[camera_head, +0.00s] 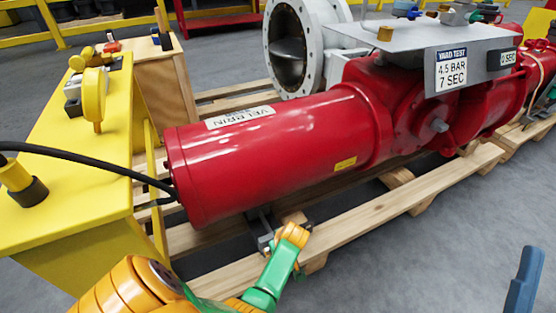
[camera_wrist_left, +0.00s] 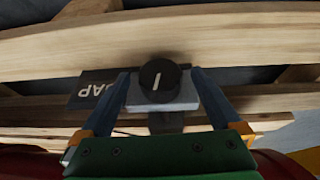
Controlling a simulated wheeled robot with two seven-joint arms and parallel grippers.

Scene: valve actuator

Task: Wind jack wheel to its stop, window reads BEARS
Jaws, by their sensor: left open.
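The jack wheel is a small black knob (camera_wrist_left: 159,80) with a white line on its face, on a light grey block below the red actuator (camera_head: 285,140). Beside it in the left wrist view is a dark plate (camera_wrist_left: 90,88) with letters ending in "AP", partly hidden by a finger. My left gripper (camera_wrist_left: 165,98) is open, its two blue fingers on either side of the knob and block, with gaps showing. In the head view my left gripper (camera_head: 270,243) is low under the actuator, where the knob is hard to make out. A blue piece at lower right may be my right gripper (camera_head: 525,280).
The actuator rests on a wooden pallet (camera_head: 400,200), whose planks run close to the left gripper. A yellow bench (camera_head: 80,190) with a black cable stands at left. A sign (camera_head: 451,70) reads "4.5 BAR 7 SEC".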

